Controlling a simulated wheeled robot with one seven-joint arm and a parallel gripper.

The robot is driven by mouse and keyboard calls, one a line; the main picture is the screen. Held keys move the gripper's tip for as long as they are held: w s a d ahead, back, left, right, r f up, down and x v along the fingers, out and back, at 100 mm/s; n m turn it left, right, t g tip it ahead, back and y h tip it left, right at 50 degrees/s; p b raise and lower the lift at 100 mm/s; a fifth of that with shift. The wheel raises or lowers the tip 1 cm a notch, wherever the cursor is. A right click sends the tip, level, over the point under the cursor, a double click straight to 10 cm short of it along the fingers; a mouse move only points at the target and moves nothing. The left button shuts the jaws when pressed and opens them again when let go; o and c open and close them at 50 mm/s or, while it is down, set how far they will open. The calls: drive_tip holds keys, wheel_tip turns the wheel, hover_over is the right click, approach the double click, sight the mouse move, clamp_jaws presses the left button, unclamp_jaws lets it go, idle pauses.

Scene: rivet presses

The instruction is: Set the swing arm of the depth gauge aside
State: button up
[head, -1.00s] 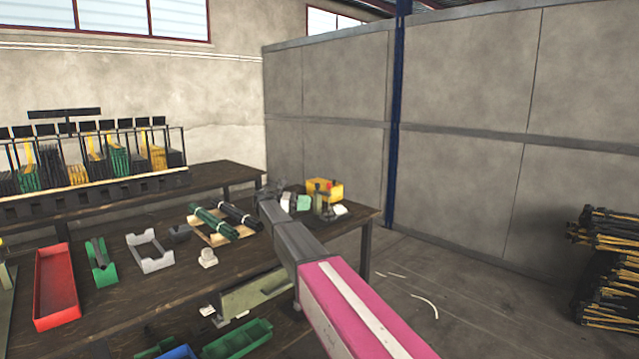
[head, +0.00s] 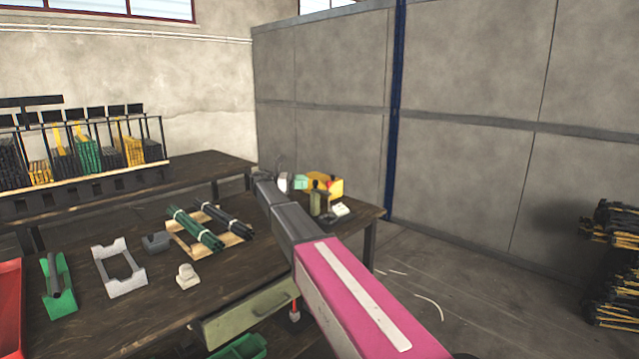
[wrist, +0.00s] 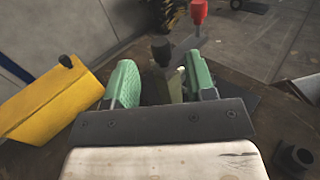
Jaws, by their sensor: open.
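My gripper (wrist: 163,78) is open, with a mint-green pad on each finger, in the wrist view. A dark upright piece with a black knob (wrist: 161,50) and an olive-grey part (wrist: 177,86) show between and beyond the fingers. I see no firm contact on them. In the head view an olive upright piece with a black top (head: 318,203) stands at the table's far right corner, beside my gripper (head: 300,182). I cannot tell which part is the depth gauge's swing arm.
A yellow box (head: 325,181) stands close behind, and left in the wrist view (wrist: 50,100). A red knob (wrist: 198,11) rises beyond the fingers. A small white item (head: 341,209) lies near the table edge. Dark and green rods (head: 197,228) lie on a wooden frame.

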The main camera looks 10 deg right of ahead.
drive_tip(key=d, duration=0.4)
drive_tip(key=s+d, duration=0.1)
drive_tip(key=d, duration=0.2)
clamp_jaws()
